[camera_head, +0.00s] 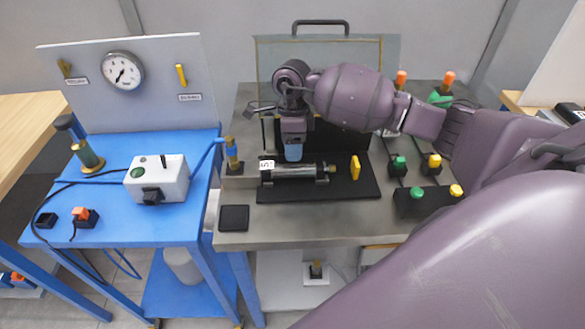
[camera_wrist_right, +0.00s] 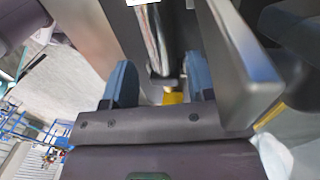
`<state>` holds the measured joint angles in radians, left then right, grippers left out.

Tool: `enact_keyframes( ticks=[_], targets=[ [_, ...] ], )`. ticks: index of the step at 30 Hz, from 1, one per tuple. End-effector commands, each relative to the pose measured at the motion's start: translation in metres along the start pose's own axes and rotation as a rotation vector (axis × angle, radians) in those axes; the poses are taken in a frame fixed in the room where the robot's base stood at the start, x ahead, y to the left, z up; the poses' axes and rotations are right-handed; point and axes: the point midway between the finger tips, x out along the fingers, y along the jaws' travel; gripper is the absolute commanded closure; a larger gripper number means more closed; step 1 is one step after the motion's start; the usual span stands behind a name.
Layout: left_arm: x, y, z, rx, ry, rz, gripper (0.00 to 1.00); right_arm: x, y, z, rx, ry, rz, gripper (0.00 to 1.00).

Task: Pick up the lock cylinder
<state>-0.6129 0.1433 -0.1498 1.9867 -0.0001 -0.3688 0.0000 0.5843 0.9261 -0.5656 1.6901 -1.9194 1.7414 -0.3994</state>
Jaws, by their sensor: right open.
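The lock cylinder (camera_head: 297,171), a shiny dark tube with a white label at its left end and a brass tip at its right end, lies sideways on a black base plate (camera_head: 345,191). My right gripper (camera_head: 293,153) points down just above the middle of the cylinder, its blue fingers open. In the right wrist view the cylinder (camera_wrist_right: 157,40) shows in line between the two spread blue fingers of the right gripper (camera_wrist_right: 161,65); contact cannot be told. My left gripper is not in view.
A yellow handle (camera_head: 355,167) stands on the plate right of the cylinder. Boxes with green and yellow buttons (camera_head: 428,200) stand farther right. A blue bench (camera_head: 120,215) with a white box (camera_head: 157,179) is at left. A dark square pad (camera_head: 234,217) lies at the front.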

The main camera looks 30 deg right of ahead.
Motion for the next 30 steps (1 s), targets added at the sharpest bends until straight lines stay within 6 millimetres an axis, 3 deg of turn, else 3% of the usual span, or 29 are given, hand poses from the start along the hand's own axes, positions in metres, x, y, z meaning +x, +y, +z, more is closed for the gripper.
enact_keyframes(
  ticks=[8, 18, 28, 30],
  targets=[
    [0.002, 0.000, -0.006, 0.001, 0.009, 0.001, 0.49, 0.019, 0.001, 0.000, 0.000, -0.001, 0.001, 0.48],
    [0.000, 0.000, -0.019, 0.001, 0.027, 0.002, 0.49, 0.061, 0.004, 0.000, 0.000, -0.002, 0.002, 0.48],
    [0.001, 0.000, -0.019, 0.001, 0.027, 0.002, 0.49, 0.066, 0.003, -0.001, 0.000, 0.000, -0.001, 0.48],
    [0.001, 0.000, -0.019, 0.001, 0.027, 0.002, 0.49, 0.066, 0.003, -0.001, 0.000, 0.000, 0.000, 0.58]
  ],
)
